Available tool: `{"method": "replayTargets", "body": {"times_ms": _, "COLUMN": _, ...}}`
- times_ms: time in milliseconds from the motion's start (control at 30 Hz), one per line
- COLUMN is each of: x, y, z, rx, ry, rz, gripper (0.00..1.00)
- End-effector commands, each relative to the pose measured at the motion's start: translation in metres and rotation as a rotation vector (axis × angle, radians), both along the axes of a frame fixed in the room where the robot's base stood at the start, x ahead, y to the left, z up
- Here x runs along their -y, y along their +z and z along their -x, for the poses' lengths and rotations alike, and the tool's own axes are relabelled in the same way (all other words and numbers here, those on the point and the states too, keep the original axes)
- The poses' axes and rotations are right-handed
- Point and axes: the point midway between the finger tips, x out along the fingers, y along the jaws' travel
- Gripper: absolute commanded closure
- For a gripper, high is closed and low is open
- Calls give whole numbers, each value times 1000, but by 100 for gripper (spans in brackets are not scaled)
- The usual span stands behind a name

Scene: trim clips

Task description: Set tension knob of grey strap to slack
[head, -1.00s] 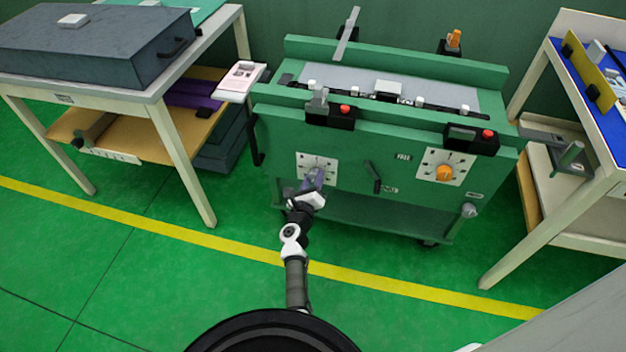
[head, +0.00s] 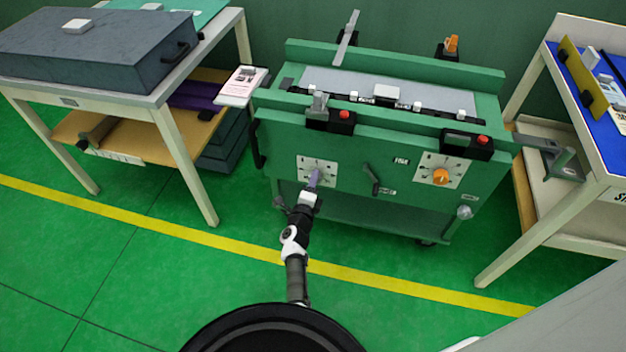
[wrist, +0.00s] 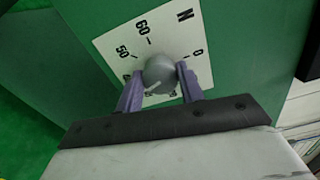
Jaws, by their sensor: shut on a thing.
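The grey knob (wrist: 158,74) sits on a white dial plate on the green machine front, and a pale pointer line shows on its face. In the wrist view the plate (wrist: 128,29) shows the marks 0, 50, 60 and N; the lower marks are partly hidden. My gripper (wrist: 159,83) has its two purple fingers on either side of the knob, shut on it. The grey strap cannot be made out for sure.
An orange knob (head: 440,177) on a second dial plate is at the right of the machine front. A black lever (head: 372,180) lies between the dials. Tables stand at left (head: 185,160) and right (head: 520,220). The green floor in front is clear.

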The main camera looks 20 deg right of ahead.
Motion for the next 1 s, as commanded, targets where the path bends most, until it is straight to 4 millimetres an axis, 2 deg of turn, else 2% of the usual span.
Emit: {"method": "replayTargets", "body": {"times_ms": 1000, "x": 0, "y": 2, "z": -1, "rx": -539, "ry": 0, "rz": 799, "gripper": 85}}
